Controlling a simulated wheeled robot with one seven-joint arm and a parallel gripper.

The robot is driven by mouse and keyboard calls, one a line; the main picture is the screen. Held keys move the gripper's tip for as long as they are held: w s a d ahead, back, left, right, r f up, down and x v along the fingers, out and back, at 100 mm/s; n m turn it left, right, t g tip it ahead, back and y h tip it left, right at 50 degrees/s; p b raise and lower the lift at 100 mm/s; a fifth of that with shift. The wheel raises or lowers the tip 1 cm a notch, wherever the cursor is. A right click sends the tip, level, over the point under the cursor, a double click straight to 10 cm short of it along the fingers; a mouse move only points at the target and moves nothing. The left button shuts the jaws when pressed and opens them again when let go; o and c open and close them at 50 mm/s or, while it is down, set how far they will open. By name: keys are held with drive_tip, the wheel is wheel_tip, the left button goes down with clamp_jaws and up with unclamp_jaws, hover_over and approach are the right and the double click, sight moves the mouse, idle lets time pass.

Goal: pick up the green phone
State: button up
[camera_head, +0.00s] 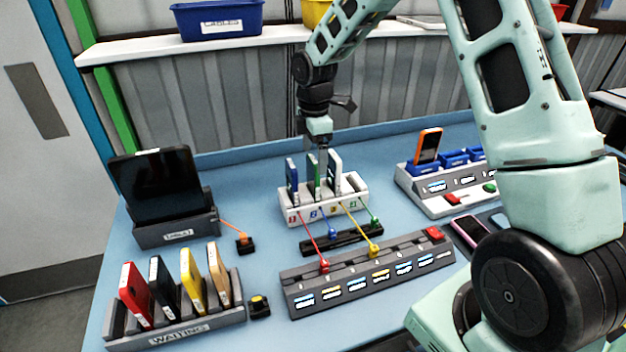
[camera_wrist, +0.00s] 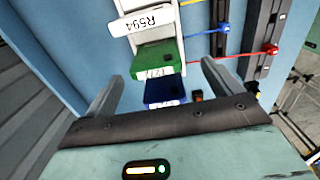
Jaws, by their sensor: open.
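The green phone (camera_head: 313,173) stands upright in a slot of the white charging rack (camera_head: 294,214), between a blue phone (camera_head: 292,178) on its left and a white phone (camera_head: 334,170) on its right. In the wrist view the green phone (camera_wrist: 158,58) shows its top edge, with the blue phone (camera_wrist: 165,90) nearer and the white phone (camera_wrist: 147,20) farther. My gripper (camera_wrist: 160,80) is open and empty, its two fingers on either side of the phone row. In the head view it hangs right above the rack; its fingertips are hard to make out there.
Red, blue, yellow and green cables run from the rack's front to a black strip and a grey port block (camera_head: 365,275). A waiting rack (camera_head: 190,328) with several phones stands front left. A tablet stand (camera_head: 175,232) is at left, and an orange phone (camera_head: 426,146) stands at right.

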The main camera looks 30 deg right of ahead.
drive_tip(key=shift+w+d+f+p, duration=0.15)
drive_tip(key=shift+f+p, duration=0.45)
drive_tip(key=shift+f, duration=0.75)
drive_tip(key=shift+w+a+f+p, duration=0.15)
drive_tip(key=shift+f+p, duration=0.45)
drive_tip(key=shift+f, duration=0.7)
drive_tip(key=shift+d, duration=0.1)
drive_tip(key=shift+c, duration=0.3)
drive_tip(key=c, duration=1.1)
drive_tip(key=shift+r+b, duration=1.45)
drive_tip(key=shift+r, duration=3.6)
